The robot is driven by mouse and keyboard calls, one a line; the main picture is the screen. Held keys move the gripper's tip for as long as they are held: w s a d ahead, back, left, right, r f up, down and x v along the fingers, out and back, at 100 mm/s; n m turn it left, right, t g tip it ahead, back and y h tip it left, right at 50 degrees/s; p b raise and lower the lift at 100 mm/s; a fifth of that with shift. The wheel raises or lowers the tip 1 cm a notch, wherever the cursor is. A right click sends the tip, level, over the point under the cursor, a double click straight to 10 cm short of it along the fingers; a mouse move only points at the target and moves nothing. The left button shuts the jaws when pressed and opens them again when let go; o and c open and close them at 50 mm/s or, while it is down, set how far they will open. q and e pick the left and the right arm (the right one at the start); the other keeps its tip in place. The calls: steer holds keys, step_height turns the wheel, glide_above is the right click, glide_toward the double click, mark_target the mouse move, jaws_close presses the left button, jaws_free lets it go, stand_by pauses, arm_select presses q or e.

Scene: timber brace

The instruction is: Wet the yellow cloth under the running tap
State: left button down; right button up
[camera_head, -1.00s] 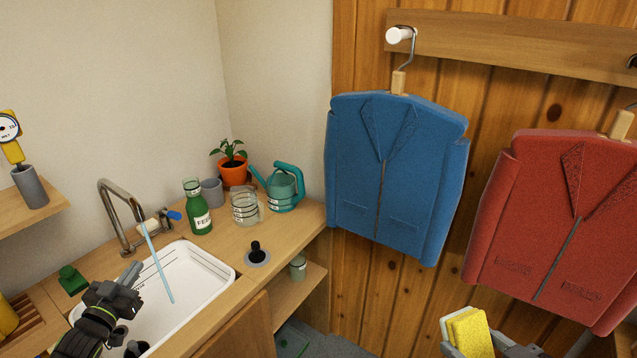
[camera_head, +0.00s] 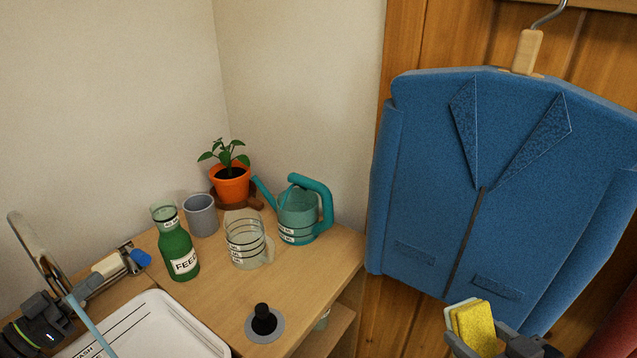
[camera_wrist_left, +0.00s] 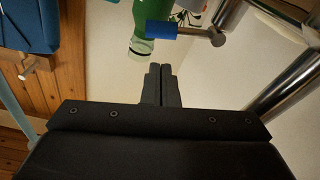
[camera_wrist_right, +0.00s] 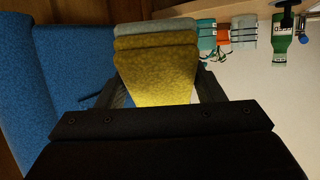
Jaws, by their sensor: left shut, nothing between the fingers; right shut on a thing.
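The folded yellow cloth (camera_head: 478,327), with a pale layer at one side, is held in my right gripper (camera_head: 490,346) in front of the blue jacket. It also shows between the fingers in the right wrist view (camera_wrist_right: 157,70). The tap (camera_head: 38,250) stands at the left edge, with a thin blue stream of water (camera_head: 90,325) falling into the white basin (camera_head: 150,328). My left gripper (camera_head: 75,305) is beside the tap and the stream. Its fingers are closed together and empty in the left wrist view (camera_wrist_left: 161,84). The blue-ended tap handle (camera_head: 140,259) is behind it.
On the counter stand a green feed bottle (camera_head: 177,250), a grey cup (camera_head: 201,215), a glass jug (camera_head: 246,241), a teal watering can (camera_head: 298,213), a potted plant (camera_head: 230,185) and a black knob on a grey disc (camera_head: 264,322). The blue jacket (camera_head: 500,180) hangs at the right.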

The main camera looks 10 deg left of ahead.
mark_target(135, 254)
step_height(135, 254, down, 3)
steer(key=b, duration=0.2)
steer(key=shift+r+b, duration=0.1)
steer(key=shift+b, duration=0.25)
arm_select(q)
steer(key=x, duration=0.9)
steer(key=shift+r, duration=0.1)
steer(key=shift+s, duration=0.1)
arm_select(e)
steer(key=shift+f, duration=0.2)
steer(key=shift+f+b, duration=0.7)
steer(key=shift+b, duration=0.25)
arm_select(q)
steer(key=shift+s+d+f, duration=0.1)
steer(key=shift+d+f, duration=0.05)
steer(key=shift+f, duration=0.4)
steer(key=shift+s+d+f, duration=0.1)
steer(key=shift+d+f, duration=0.1)
steer(key=shift+f, duration=0.35)
arm_select(e)
steer(key=shift+s+r, duration=0.1)
